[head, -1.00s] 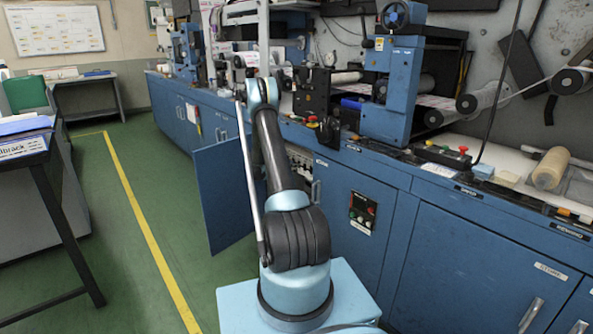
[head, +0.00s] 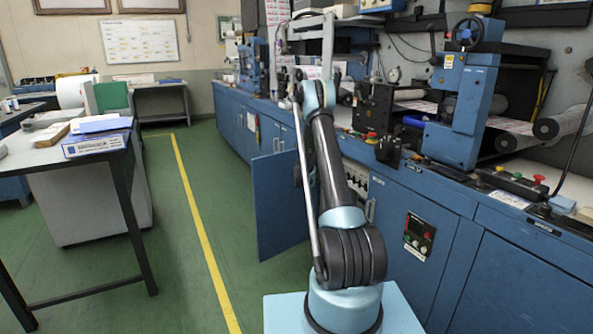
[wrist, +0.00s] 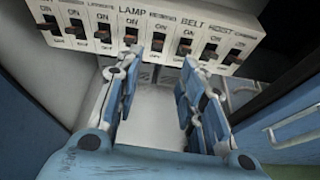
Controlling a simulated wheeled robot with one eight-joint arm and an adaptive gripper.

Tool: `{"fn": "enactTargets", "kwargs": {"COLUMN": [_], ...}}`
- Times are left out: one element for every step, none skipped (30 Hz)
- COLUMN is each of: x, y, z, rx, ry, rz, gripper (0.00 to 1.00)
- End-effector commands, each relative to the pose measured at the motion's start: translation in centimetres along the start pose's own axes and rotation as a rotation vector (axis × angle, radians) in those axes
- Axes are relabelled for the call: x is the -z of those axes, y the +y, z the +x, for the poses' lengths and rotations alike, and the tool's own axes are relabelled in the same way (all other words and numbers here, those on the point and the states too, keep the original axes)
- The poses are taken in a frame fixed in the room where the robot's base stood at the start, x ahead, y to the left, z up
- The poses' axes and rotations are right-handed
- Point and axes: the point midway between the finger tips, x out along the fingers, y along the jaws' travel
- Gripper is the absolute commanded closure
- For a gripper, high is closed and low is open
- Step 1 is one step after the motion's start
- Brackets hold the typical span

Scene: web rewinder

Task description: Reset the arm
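My gripper (wrist: 158,75) shows in the wrist view with its two blue-and-white fingers apart and nothing between them. Just beyond the fingertips is a white switch panel (wrist: 165,17) with a row of dark toggle switches. Readable labels include LAMP (wrist: 131,9), BELT (wrist: 193,22) and HOIST. The wrist view does not clearly show whether the fingertips touch the panel. In the head view my arm rises in front of the blue machine, and my gripper is hidden behind it. Part of the switch panel (head: 356,182) shows beside the arm inside the open cabinet.
The open blue cabinet door (head: 281,205) stands out left of my arm. The blue machine cabinets (head: 515,285) fill the right. A dark-framed table (head: 122,150) with binders stands at left. Green floor with a yellow line (head: 203,225) is clear between.

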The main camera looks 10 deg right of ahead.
Motion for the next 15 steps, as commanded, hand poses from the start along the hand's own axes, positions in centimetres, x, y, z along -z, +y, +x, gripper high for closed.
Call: {"fn": "enactTargets", "kwargs": {"x": [-1.0,-1.6,-2.3,-2.8,-3.4,-4.1,-4.6,-5.1,-5.8,-6.3,-6.7,-7.4,-7.8,-8.2,-8.8], "y": [-0.3,-0.6,-0.9,-1.2,-1.5,-1.9,-2.2,-2.5,-3.0,-3.4,-3.7,-4.2,-4.7,-5.1,-5.7], "z": [-0.7,-1.2,-1.8,-2.3,-2.8,-3.5,-4.0,-4.5,-5.1,-5.6,-6.2,-6.8,-7.4,-7.9,-8.6], "rx": [0.0,0.001,0.002,0.003,0.004,0.006,0.007,0.009,0.012,0.015,0.017,0.021,0.024,0.027,0.032], "ry": [0.015,0.025,0.04,0.052,0.063,0.079,0.09,0.102,0.117,0.128,0.14,0.155,0.167,0.177,0.193], "rz": [0.025,0.044,0.071,0.092,0.114,0.141,0.162,0.183,0.211,0.232,0.252,0.28,0.301,0.321,0.35], "gripper": [0.63,0.63,0.63,0.63,0.63,0.63,0.63,0.63,0.63,0.63,0.63,0.63,0.63,0.63,0.63]}}
